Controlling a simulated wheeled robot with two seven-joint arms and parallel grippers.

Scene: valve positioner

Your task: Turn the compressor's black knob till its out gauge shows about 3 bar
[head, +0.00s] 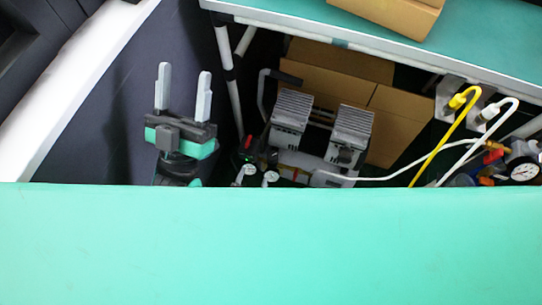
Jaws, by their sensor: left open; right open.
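The compressor (292,115) stands on the floor below a bench, with two grey finned heads and a black handle. Two small white-faced gauges (250,175) (271,177) sit at its front left. Their readings are too small to make out, and I cannot tell which is the out gauge. A dark part with a red spot shows just above them; I cannot pick out the black knob for certain. My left gripper (184,78) is open and empty, left of the compressor and apart from it, its fingers pointing up in the picture. My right gripper is not in view.
A broad green surface (270,245) fills the foreground and hides the compressor's lower part. The bench (400,47) overhangs at upper right. Cardboard boxes (400,115) stand behind. Yellow (440,140) and white hoses and a larger gauge (523,171) are at right. White posts (223,47) stand at left.

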